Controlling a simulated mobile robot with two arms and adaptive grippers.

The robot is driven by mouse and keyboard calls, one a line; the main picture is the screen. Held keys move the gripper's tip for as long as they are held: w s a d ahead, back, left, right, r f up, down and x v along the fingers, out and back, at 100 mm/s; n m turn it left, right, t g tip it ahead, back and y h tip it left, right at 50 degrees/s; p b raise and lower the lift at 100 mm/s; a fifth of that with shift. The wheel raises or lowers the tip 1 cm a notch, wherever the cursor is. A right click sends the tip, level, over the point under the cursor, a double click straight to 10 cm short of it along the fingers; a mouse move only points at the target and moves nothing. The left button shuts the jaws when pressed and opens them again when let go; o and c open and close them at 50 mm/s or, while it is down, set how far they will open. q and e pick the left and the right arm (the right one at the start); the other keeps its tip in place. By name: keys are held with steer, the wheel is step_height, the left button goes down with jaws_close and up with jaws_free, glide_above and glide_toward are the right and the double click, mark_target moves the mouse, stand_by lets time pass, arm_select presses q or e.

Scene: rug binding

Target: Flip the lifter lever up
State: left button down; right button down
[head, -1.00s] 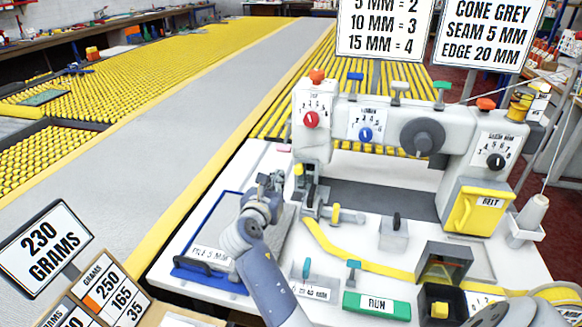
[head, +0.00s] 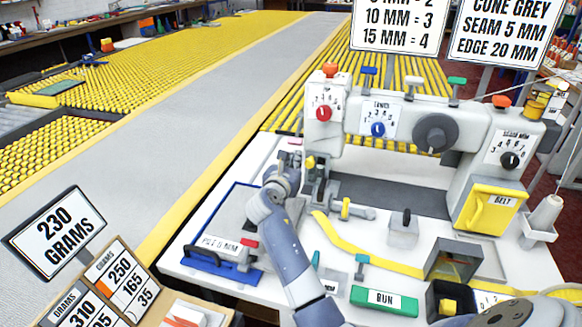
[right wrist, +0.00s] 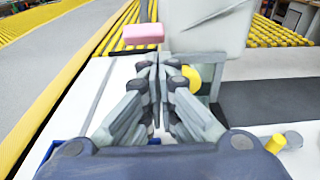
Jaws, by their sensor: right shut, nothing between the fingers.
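The sewing machine (head: 420,112) stands on the white table, its stitching head (head: 326,112) at the left end. A small pink block (right wrist: 143,34) shows beyond my fingers at the head's left side. It may be the lifter lever's tip; I cannot tell for sure. My right gripper (head: 287,165) is just left of the head's lower part. In the right wrist view, its fingers (right wrist: 158,62) are together and empty. The pink block lies beyond and slightly left of the fingertips, apparently apart from them. A yellow knob (right wrist: 191,77) is partly hidden just right of the fingers. My left gripper is out of view.
A blue-edged tray (head: 190,258) lies under my right forearm. A yellow strip (head: 350,247) crosses the table. A green RUN block (head: 384,299) and a grey block (head: 403,232) stand right of my arm. The conveyor belt (head: 150,140) runs along the left.

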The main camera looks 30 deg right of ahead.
steer(key=x, duration=0.2)
steer(key=shift+w+d, duration=0.15)
steer(key=shift+d, duration=0.1)
